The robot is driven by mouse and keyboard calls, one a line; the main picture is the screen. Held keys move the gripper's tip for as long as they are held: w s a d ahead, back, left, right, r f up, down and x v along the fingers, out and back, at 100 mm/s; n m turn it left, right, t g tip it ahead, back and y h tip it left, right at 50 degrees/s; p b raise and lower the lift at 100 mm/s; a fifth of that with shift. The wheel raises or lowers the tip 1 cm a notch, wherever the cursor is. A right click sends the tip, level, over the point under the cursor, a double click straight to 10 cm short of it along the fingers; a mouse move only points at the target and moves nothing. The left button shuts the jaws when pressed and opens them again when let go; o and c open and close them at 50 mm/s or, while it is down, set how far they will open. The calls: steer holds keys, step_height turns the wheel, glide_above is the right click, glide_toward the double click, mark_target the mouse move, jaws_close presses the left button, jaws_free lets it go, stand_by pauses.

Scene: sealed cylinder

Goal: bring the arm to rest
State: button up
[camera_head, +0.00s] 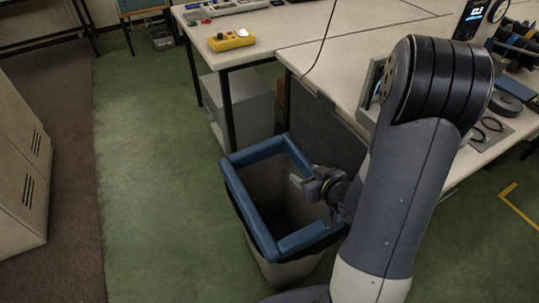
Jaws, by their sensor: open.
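My arm rises at the right of the head view, bends over at its dark elbow, and its forearm is mostly hidden behind the upper link. My gripper (312,186) is open, with nothing seen between its fingers. It hangs over the right part of a bin (262,151) with a thick blue rim. The inside of the bin is dark, and I cannot tell what lies in it.
A pale workbench (335,62) stands behind the bin, with a yellow control box (231,40) on it. Tools and dark parts lie at its right end. Beige cabinets (22,165) stand at the left. The green floor (150,190) between is clear.

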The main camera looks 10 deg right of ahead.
steer(key=x, duration=1.1)
steer(key=shift+s+d+r+p, duration=0.1)
steer(key=shift+r+p, duration=0.55)
steer(key=shift+r, duration=0.6)
steer(key=shift+s+r+p, duration=0.1)
steer(key=shift+r+p, duration=0.55)
steer(key=shift+r, duration=0.6)
